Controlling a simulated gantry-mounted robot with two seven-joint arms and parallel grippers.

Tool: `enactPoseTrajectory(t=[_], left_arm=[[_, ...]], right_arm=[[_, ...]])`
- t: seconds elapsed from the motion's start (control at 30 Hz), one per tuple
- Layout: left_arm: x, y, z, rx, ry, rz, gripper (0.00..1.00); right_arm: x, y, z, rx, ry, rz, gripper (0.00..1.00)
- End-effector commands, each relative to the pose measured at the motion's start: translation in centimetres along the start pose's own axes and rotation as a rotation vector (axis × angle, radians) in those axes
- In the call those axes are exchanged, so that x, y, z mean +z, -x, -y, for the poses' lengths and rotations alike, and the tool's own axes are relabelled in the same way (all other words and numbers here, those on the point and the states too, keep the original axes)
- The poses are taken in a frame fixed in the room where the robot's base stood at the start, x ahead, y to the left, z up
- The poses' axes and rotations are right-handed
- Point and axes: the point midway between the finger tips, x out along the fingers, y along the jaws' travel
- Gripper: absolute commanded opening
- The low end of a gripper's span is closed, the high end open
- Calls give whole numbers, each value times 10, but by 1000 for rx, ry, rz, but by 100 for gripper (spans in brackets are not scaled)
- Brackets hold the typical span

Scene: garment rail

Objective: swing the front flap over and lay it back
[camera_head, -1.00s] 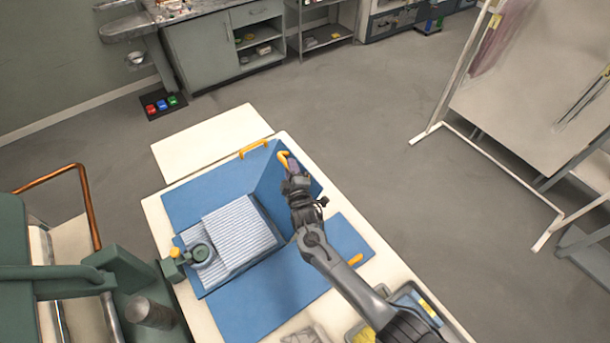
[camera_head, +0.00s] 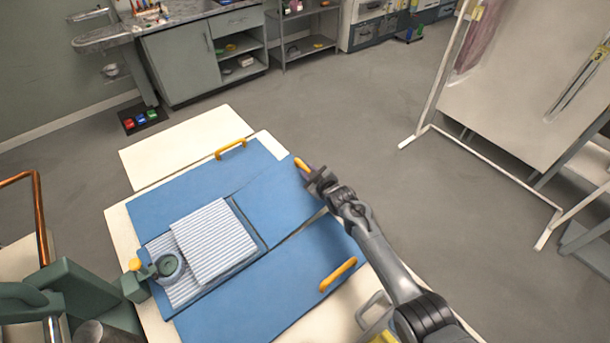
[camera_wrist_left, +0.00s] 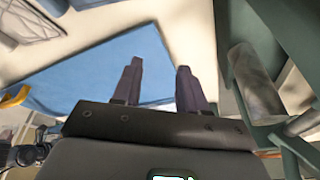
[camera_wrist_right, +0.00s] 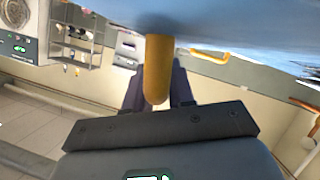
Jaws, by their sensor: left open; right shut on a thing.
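The blue folding board has a flap (camera_head: 280,196) that leans outward, close to flat, at the right of the folded striped garment (camera_head: 212,240). My right gripper (camera_head: 309,174) is shut on this flap's orange handle (camera_head: 301,163), at its outer corner. The right wrist view shows the handle (camera_wrist_right: 157,72) between the fingers, with the flap's blue face above. I cannot tell whether the flap touches the table. The garment lies folded on the middle panel. My left gripper (camera_wrist_left: 157,85) is open and empty in the left wrist view, with a blue panel (camera_wrist_left: 95,70) beyond it.
A side flap (camera_head: 185,195) with an orange handle (camera_head: 230,148) lies at the back; another (camera_head: 270,285) lies in front. A white garment rail (camera_head: 432,90) stands at the right.

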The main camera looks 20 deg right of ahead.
Motion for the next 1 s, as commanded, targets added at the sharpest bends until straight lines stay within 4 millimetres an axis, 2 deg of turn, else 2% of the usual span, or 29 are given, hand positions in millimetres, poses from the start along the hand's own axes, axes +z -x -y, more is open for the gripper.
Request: enactPoseTrajectory(t=[0.03, 0.2, 0.67, 0.7, 0.8, 0.83, 1.0], left_arm=[[3, -8, 0, -2, -2, 0, 42], [5, -15, 0, -3, -3, 0, 42], [5, -15, -2, 4, 6, -1, 42], [4, -15, -2, 5, 7, -2, 42], [4, -15, -3, 7, 9, -2, 42], [4, -15, -3, 8, 10, -2, 42], [4, -15, -3, 7, 9, -2, 42]], right_arm=[[7, -3, 1, 2, 3, -2, 0], [14, -7, 2, 2, 4, -2, 0], [16, -7, 2, 2, 5, -2, 0], [16, -7, 2, 2, 5, -2, 25], [16, -7, 2, 2, 5, -1, 40], [16, -7, 2, 2, 5, -1, 44], [17, -7, 2, 1, 4, -1, 44]])
